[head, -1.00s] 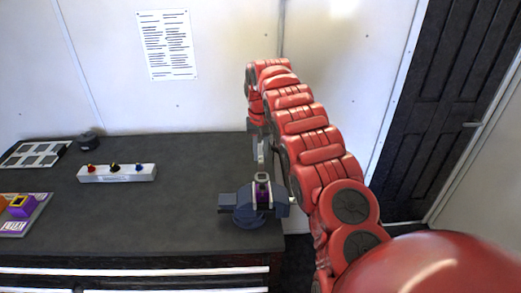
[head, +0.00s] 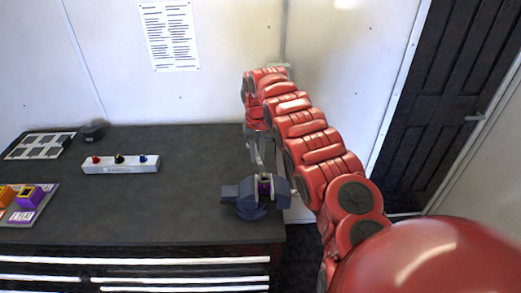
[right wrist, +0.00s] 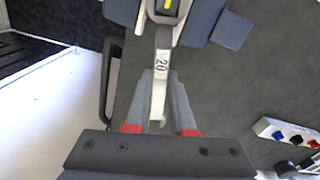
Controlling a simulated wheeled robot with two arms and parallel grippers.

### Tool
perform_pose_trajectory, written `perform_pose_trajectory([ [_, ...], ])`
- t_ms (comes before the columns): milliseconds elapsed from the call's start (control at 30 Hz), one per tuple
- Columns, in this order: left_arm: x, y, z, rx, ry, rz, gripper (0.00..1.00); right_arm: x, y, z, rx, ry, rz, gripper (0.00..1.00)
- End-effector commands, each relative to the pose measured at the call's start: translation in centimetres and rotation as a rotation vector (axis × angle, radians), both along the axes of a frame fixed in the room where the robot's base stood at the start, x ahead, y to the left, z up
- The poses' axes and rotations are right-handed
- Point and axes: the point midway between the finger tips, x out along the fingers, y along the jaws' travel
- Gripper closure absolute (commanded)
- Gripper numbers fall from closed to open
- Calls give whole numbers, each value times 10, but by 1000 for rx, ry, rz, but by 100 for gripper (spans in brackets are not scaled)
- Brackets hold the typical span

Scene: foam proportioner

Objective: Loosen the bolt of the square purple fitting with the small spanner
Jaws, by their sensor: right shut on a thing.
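The square purple fitting (head: 264,188) sits upright between the jaws of the blue-grey vise (head: 247,207) at the table's right edge. In the right wrist view its yellow-marked top (right wrist: 166,5) shows at the upper edge, partly cut off. My right gripper (right wrist: 160,118) is shut on the small spanner (right wrist: 161,68), a silver one marked 20. The spanner's open end appears to straddle the top of the fitting; I cannot tell whether it is seated on the bolt. In the head view the right gripper (head: 259,152) is above and behind the vise. My left gripper is not in view.
A white block (head: 120,164) with red, black and blue tops stands mid-table. A mat at the left holds an orange fitting (head: 6,197) and another purple fitting (head: 29,197). A panelled tray (head: 40,146) and dark round object (head: 93,131) lie behind. The table between is clear.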

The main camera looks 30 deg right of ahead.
Motion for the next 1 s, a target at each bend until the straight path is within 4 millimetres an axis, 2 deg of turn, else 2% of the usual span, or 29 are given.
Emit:
perform_pose_trajectory([
  [33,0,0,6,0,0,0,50,1,2,4,0,-2,24,100],
  [467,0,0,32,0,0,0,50,6,25,4,-2,-6,307,100],
  [533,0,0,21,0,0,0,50,6,28,-2,-3,-7,358,100],
  [1000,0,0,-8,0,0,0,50,3,50,-2,-1,-7,624,100],
])
